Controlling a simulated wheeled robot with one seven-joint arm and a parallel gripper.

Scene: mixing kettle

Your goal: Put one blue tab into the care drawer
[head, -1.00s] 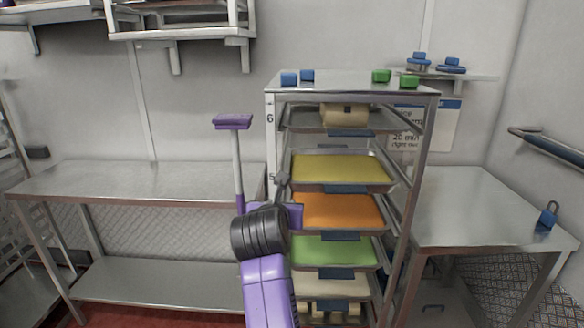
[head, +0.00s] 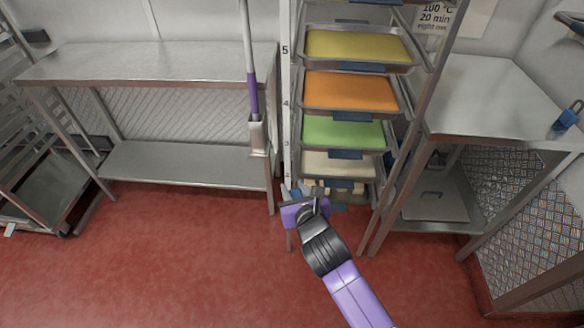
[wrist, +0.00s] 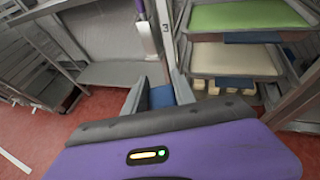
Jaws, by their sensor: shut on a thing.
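My gripper (head: 303,193) is low in front of the tray rack's lower left side in the head view. In the wrist view its two grey fingers (wrist: 160,94) are shut on a small blue tab (wrist: 162,97). The tab is partly hidden by the fingers and the purple gripper body. In the head view the tab is too small to make out clearly. I cannot identify the care drawer in either view.
The tray rack (head: 287,115) holds yellow (head: 355,45), orange (head: 350,91) and green (head: 342,131) trays above paler ones. Red floor (head: 170,260) in front is clear.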

